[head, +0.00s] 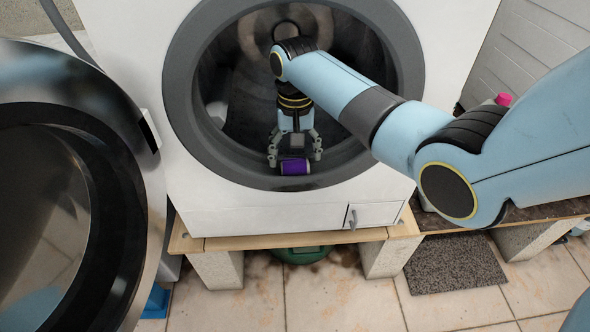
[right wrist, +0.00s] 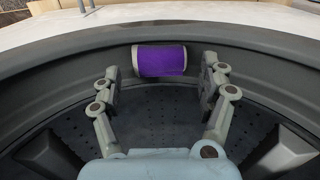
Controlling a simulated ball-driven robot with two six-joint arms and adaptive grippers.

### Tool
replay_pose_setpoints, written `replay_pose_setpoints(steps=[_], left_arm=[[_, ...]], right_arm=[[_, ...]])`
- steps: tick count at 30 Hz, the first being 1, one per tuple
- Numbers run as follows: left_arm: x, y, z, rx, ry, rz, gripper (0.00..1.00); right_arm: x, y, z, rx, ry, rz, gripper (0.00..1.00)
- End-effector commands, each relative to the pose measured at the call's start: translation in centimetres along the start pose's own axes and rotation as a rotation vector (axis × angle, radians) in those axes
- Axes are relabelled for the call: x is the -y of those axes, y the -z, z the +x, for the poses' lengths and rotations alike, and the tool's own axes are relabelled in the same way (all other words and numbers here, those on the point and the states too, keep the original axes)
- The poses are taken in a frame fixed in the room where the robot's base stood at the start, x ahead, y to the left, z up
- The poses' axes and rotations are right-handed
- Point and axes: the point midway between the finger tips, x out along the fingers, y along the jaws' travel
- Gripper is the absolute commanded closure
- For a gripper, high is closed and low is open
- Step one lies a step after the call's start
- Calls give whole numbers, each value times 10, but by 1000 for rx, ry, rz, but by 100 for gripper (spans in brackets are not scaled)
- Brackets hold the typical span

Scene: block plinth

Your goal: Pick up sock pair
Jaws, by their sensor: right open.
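The sock pair looks like a rolled purple bundle with pale ends (head: 295,168). It lies at the lower front rim of the washing machine's drum opening. In the right wrist view the purple roll (right wrist: 161,61) sits against the grey inner rim, ahead of and between my fingertips. My right gripper (head: 295,150) reaches into the opening from above, its fingers spread, just behind the roll. In the right wrist view the right gripper (right wrist: 161,80) is open and empty, and its fingers look apart from the roll. My left gripper is not in view.
The washing machine (head: 270,218) stands on a wooden plinth (head: 300,238) on blocks. Its round door (head: 150,200) hangs open at the left. The grey opening rim (head: 185,110) surrounds my right gripper. A dark mat (head: 455,264) lies on the tiled floor at right.

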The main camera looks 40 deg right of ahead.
Motion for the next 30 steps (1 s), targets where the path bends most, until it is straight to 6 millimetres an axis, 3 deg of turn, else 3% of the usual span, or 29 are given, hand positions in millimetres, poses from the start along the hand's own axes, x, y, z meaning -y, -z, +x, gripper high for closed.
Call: replay_pose_setpoints(steps=[1, 4, 13, 23, 30], left_arm=[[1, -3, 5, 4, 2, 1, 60], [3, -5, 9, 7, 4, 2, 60], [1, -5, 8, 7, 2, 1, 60], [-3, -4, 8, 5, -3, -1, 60], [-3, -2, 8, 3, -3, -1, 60]], right_arm=[[0, -1, 12, 3, -2, 0, 23], [0, -1, 24, 2, -1, -1, 23], [0, 0, 26, 0, -1, -1, 24], [0, 0, 27, 0, -1, -1, 68], [0, 0, 26, 0, -1, -1, 69]])
